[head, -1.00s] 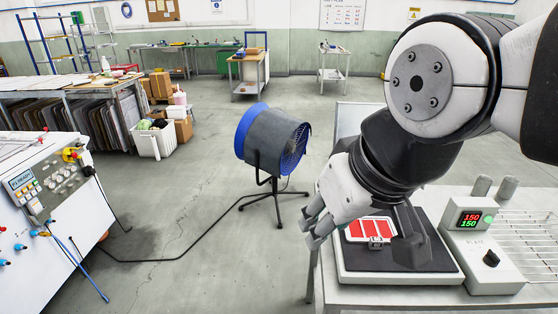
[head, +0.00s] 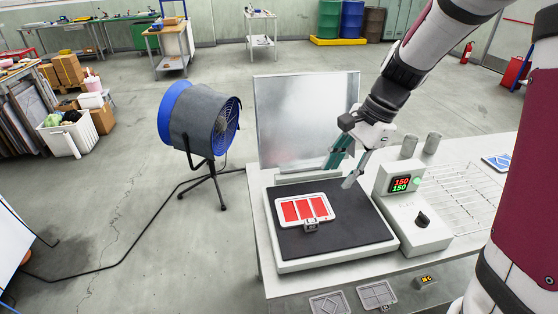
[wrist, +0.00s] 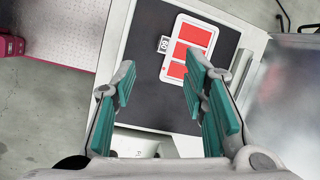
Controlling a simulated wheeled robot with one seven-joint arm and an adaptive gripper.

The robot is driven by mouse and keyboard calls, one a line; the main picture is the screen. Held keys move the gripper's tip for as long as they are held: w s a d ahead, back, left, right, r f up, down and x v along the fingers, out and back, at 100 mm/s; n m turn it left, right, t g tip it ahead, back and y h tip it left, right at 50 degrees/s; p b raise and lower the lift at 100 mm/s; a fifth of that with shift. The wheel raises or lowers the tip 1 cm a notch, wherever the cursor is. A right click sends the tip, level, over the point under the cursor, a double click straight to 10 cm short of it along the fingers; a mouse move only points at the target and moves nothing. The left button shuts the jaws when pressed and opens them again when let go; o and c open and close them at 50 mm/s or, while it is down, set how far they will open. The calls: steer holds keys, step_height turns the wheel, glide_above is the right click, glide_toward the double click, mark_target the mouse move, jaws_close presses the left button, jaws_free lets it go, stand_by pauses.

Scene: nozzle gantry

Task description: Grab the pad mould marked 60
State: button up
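The pad mould (head: 333,208), a pale frame with three red pads and a small tag, lies flat on the black plate (head: 345,241) of the heater. It also shows in the wrist view (wrist: 175,51), where its tag, seen turned, appears to read 60. My gripper (head: 341,174) is open and empty, above the plate's back right part, to the right of and behind the mould in the head view. In the wrist view my gripper (wrist: 162,72) has its teal-padded fingers apart. The mould lies beyond the fingertips, partly between them and apart from them.
A metal lid (head: 304,122) stands raised behind the plate. The control box (head: 411,212), showing 150 twice, and a wire rack (head: 462,195) are on the right. Two grey patterned plates (head: 329,303) (head: 377,294) lie lower at the front. A blue fan (head: 200,118) stands left.

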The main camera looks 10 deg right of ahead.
steer(key=w+d+f+m, duration=0.2)
steer(key=w+f+m, duration=0.1)
steer(key=f, duration=0.2)
steer(key=p, duration=0.1)
glide_above(312, 220)
steer(key=d, duration=0.3)
steer(key=shift+m+g+y, duration=0.3)
steer(key=f, duration=0.8)
steer(key=shift+w+d+f, duration=0.15)
steer(key=shift+d+f, duration=0.05)
steer(key=shift+f, duration=0.2)
steer(key=a+f, duration=0.1)
steer(key=f+p, duration=0.1)
steer(key=a+f, duration=0.1)
steer(key=shift+s+a+f, duration=0.3)
steer(key=shift+s, duration=0.05)
steer(key=shift+w+a+f, duration=0.1)
steer(key=shift+a+f, duration=0.1)
steer(key=shift+f, duration=0.35)
jaws_close()
